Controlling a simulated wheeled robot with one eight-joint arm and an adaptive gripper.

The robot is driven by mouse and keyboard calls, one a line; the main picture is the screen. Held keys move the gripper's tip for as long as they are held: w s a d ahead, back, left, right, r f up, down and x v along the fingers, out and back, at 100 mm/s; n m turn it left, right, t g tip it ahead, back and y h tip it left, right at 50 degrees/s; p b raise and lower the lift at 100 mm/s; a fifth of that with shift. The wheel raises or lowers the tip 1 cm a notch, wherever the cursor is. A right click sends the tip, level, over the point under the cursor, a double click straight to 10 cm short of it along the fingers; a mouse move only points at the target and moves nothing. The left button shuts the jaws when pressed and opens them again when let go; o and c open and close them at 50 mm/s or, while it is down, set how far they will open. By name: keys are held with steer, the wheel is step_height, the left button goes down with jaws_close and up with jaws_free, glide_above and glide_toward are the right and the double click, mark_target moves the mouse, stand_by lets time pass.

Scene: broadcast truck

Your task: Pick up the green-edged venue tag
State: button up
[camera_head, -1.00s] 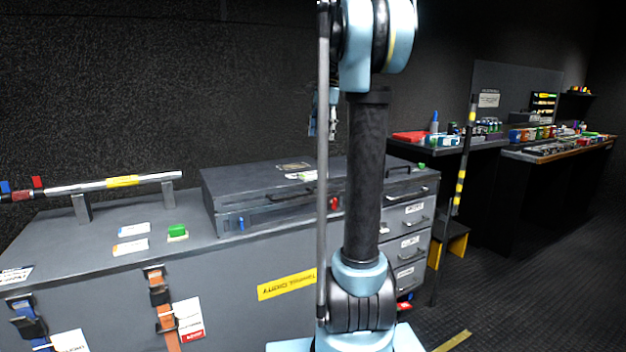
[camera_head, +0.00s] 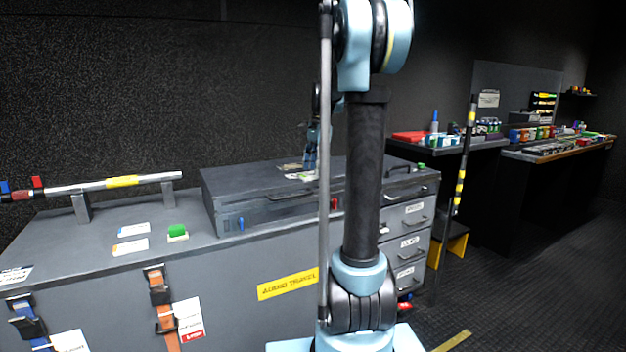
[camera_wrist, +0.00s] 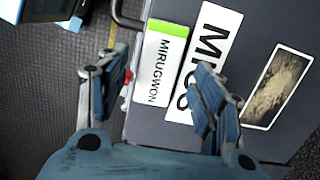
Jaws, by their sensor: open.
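The green-edged venue tag (camera_wrist: 161,65) is a white label reading MIRUGWON with a green band along its far end. It lies flat on the top of a dark grey case (camera_wrist: 142,125) in the wrist view. My gripper (camera_wrist: 161,61) is open and empty, with one finger to each side of the tag. The right finger overlaps the neighbouring larger white label. How high the fingertips are above the case is hard to tell. In the head view my gripper (camera_head: 311,164) is low over the case top (camera_head: 245,178), partly hidden behind my arm.
A larger white label (camera_wrist: 209,50) with bold black letters lies just right of the tag, and a framed beige plate (camera_wrist: 278,86) beyond it.

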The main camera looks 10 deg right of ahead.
steer(key=shift+s+a+f, duration=0.1)
steer(key=shift+f, duration=0.65)
steer(key=c, duration=1.1)
steer(key=shift+o, duration=0.2)
